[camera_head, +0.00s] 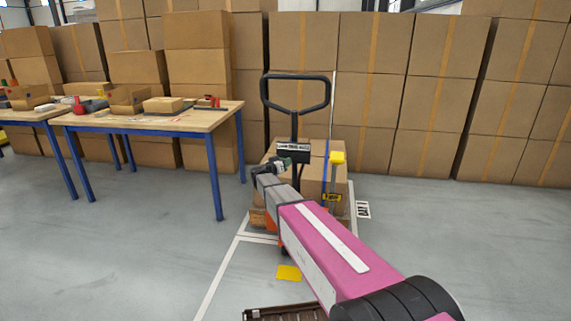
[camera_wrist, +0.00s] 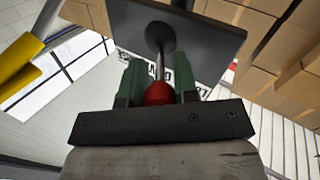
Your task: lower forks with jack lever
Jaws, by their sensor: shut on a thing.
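The pallet jack stands ahead in the head view, with a black loop handle (camera_head: 295,110) upright above it. A dark plate with a white label (camera_head: 293,147) sits below the loop. My gripper (camera_head: 290,163) is at the jack's column, under this plate. In the wrist view its green fingers (camera_wrist: 158,88) are shut on the red knob (camera_wrist: 158,93) of the jack lever. The lever's metal rod (camera_wrist: 160,52) runs from the knob to a black plate (camera_wrist: 190,30). In the head view the knob is too small to make out, and my arm hides the jack's lower front.
Cardboard boxes (camera_head: 313,180) stand behind the column. A wooden table (camera_head: 160,121) with blue legs is at left. Stacked boxes (camera_head: 360,70) wall the back. The grey floor at right (camera_head: 480,240) is clear.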

